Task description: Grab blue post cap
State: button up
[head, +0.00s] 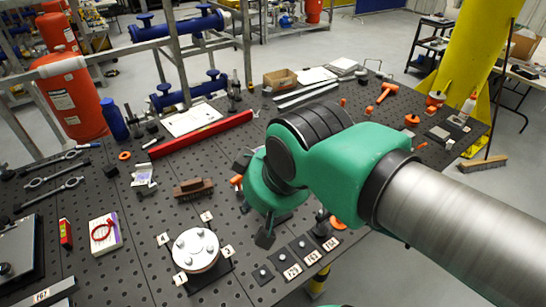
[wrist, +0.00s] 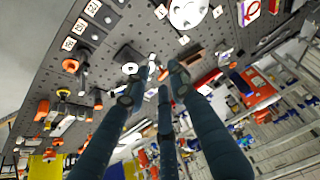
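I cannot pick out a blue post cap for certain in either view. My gripper shows in the wrist view (wrist: 158,82) as three long dark fingers, spread apart with no object visibly held between them. In the head view my green wrist hides most of the gripper; a dark finger (head: 265,236) shows below it, above the perforated table (head: 140,262).
A round white plate (head: 195,250) with metal knobs and a brown brush (head: 193,188) lie left of my gripper. A long red bar (head: 202,134) and a dark blue bottle (head: 113,119) are farther back. Orange parts (head: 383,92) lie at the back right.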

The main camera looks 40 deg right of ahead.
jog(key=w+d+f+m+g+p, duration=0.1)
jog(key=w+d+f+m, duration=0.1)
jog(key=w+d+m, duration=0.65)
jog(key=w+d+f+m+g+p, duration=0.15)
jog(key=w+d+m, duration=0.35)
jog(key=w+m, duration=0.55)
jog(key=w+d+f+m+g, duration=0.1)
jog(key=w+d+f+m, duration=0.4)
jog(key=d+f, duration=0.5)
jog(key=w+d+f+m+g, duration=0.2)
jog(key=w+d+f+m, duration=0.3)
jog(key=d+f+m, duration=0.4)
jog(key=shift+w+d+f+m+p, duration=0.4)
jog(key=shift+d+m, duration=0.2)
jog(key=shift+d, duration=0.25)
jog(key=shift+f+b, duration=0.35)
jog(key=shift+f, duration=3.85)
